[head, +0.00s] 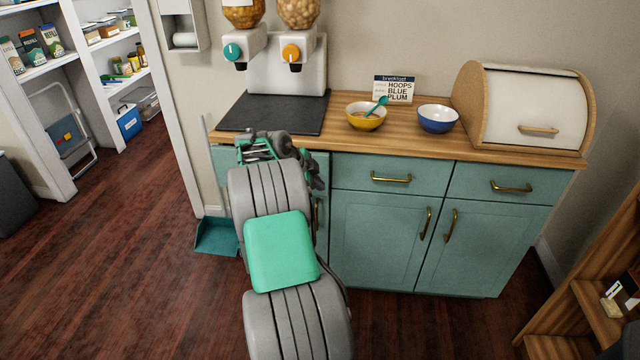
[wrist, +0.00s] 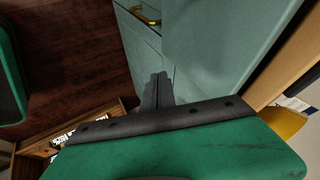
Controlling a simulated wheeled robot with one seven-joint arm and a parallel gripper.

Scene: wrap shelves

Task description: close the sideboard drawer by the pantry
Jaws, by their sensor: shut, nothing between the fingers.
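The teal sideboard (head: 376,238) has a wooden top and brass handles. Its middle drawer (head: 372,176) and right drawer (head: 503,184) sit flush with the front. The left drawer, on the pantry side, is mostly hidden behind my arm; only a teal strip (head: 226,160) shows there, and I cannot tell how far out it is. My gripper is at this left end, by the countertop edge. In the wrist view my gripper (wrist: 159,80) is shut and empty, its fingers together beside a large teal panel (wrist: 215,35). I cannot tell whether they touch it. A brass handle (wrist: 148,16) shows beyond.
A cereal dispenser (head: 286,65), yellow bowl (head: 365,121), blue bowl (head: 438,124) and bread box (head: 530,105) stand on top. A teal dustpan (head: 215,237) is on the floor at left. Pantry shelves (head: 110,45) are behind left; a wooden shelf (head: 590,290) is at right.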

